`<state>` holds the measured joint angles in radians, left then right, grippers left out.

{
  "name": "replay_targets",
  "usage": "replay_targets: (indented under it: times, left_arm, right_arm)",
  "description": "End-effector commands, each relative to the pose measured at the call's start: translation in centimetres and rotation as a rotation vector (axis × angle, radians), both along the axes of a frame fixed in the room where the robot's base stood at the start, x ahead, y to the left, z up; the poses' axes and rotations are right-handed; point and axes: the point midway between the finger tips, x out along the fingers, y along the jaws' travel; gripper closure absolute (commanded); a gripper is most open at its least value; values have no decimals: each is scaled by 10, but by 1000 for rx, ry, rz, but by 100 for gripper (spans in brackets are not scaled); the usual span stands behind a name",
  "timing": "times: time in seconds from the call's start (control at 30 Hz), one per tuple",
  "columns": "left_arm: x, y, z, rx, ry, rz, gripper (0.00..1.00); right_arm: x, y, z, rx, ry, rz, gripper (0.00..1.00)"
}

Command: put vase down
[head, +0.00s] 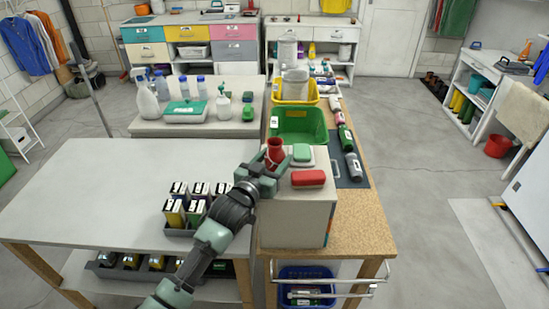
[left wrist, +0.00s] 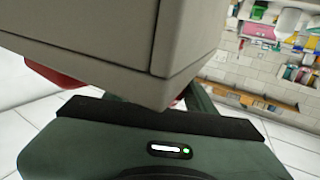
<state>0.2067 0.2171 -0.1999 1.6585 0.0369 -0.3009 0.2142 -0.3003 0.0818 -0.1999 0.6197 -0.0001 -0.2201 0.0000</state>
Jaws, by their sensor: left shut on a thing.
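A red vase (head: 274,149) with a flared top stands out above my left gripper (head: 271,167) in the head view. The gripper is shut on the vase, over the far left part of a pale box-like cabinet (head: 290,222). The vase's lower part is hidden by the gripper, so I cannot tell whether its base touches the cabinet top. In the left wrist view a large pale block (left wrist: 110,40) covers much of the picture, with patches of red at its edges. My right gripper is not in view.
A green crate (head: 299,138) stands behind. Several labelled cartons (head: 196,204) stand left on the white table (head: 90,190), which has free room.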

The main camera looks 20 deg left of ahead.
Motion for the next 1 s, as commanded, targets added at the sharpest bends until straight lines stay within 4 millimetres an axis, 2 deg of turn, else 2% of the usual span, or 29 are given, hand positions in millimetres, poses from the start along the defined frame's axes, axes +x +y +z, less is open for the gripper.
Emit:
replay_targets:
  times: [0.07,0.1,0.17,0.57,0.77,1.0]
  left_arm:
    - [0,0,-2,0,-2,0,93]
    - [0,0,-2,0,0,0,40]
    - [0,0,-2,0,0,0,23]
    - [-2,1,0,0,1,0,23]
    - [-31,5,-1,-1,1,0,23]
    - [-81,13,1,-1,2,0,23]
  right_arm:
    - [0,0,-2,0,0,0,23]
    - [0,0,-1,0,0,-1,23]
    - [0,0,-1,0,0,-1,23]
    - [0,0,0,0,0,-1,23]
    - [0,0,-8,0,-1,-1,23]
    - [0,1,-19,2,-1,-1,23]
